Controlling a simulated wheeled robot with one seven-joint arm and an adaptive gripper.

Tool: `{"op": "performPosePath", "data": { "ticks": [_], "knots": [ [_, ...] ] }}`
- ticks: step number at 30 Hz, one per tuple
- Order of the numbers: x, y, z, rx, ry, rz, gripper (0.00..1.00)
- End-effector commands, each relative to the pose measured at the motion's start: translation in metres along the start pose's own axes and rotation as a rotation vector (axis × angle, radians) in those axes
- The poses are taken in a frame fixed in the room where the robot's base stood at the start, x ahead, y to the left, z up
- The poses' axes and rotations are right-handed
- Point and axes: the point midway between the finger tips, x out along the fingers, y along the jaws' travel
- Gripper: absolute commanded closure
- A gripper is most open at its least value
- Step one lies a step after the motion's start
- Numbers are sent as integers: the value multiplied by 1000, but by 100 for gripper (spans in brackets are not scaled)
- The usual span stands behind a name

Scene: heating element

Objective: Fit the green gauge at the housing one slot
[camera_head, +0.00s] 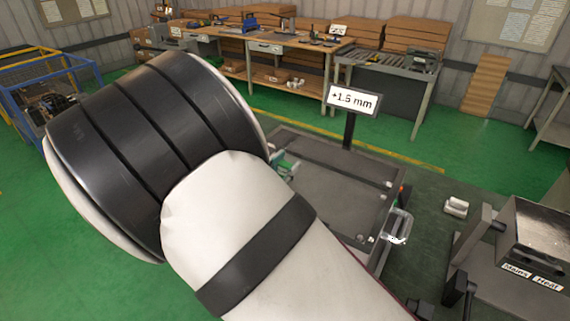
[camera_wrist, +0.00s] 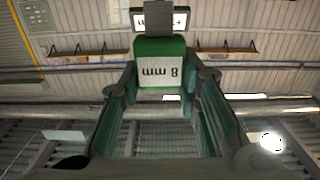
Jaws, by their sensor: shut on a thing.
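In the wrist view, the green gauge (camera_wrist: 160,47) has a white face that reads "8 mm" upside down. My gripper (camera_wrist: 162,80) is shut on it, with one finger at each side. In the head view my large white and black arm covers the left and middle, and my gripper is mostly hidden. A small green and grey part (camera_head: 284,166) shows beside the arm over the dark bench; I cannot tell if it is the gauge. I cannot make out the slot of housing one in either view.
A sign (camera_head: 352,99) reading "+1.6 mm" stands on a post behind the dark bench top (camera_head: 338,203). A metal box with "Mains" and "Heat" labels (camera_head: 533,276) is at right. A small pale block (camera_head: 456,206) lies between them. Workbenches (camera_head: 290,45) line the back wall.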

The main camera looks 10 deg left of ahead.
Motion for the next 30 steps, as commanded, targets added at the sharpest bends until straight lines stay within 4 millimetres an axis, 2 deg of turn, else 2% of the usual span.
{"op": "performPosePath", "data": {
  "ticks": [15,21,30],
  "knots": [
    [0,1,46,-1,0,0,98],
    [0,1,55,-1,0,0,98],
    [0,2,58,0,0,0,98]
  ]
}}
